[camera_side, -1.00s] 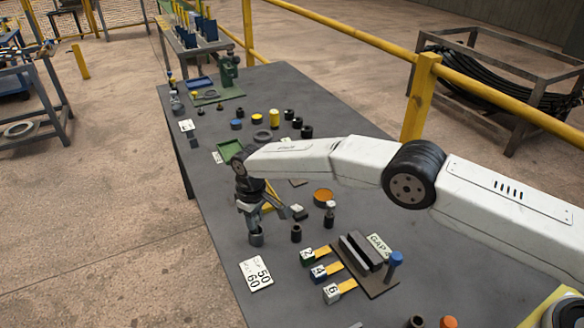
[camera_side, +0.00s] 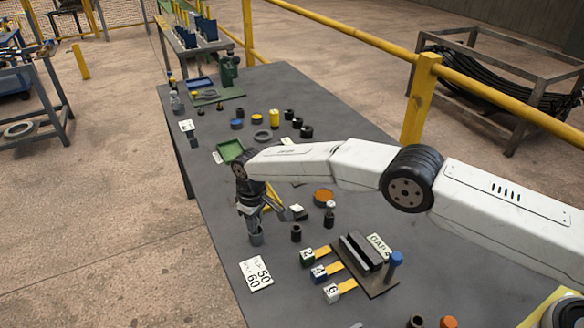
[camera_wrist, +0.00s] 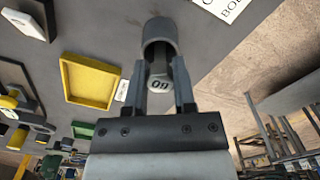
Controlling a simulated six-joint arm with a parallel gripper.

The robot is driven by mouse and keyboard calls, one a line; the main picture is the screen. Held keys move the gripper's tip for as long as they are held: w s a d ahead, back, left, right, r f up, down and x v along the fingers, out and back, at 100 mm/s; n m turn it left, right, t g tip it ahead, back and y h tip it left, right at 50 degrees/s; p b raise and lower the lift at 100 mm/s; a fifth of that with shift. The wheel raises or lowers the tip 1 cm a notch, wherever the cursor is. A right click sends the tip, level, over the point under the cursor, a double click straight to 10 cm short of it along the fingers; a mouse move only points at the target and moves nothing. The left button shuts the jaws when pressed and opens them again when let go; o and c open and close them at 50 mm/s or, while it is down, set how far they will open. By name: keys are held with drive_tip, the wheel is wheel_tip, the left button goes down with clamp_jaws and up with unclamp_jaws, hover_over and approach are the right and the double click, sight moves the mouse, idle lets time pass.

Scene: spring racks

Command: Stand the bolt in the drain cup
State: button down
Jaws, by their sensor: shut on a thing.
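The bolt lines up with the cup's mouth. The shank is mostly hidden, so I cannot tell how deep it sits in the cup.
A yellow tray (camera_wrist: 92,80) lies close beside the gripper. A black cylinder (camera_side: 296,233) and a gauge block (camera_side: 362,262) with numbered tags stand to the right. The table at front left is bare.

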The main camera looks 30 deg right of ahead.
drive_tip(key=shift+f, duration=0.2)
idle(0.4)
drive_tip(key=shift+c, duration=1.8)
unclamp_jaws()
drive_tip(key=shift+r, duration=3.85)
drive_tip(key=shift+d, duration=0.1)
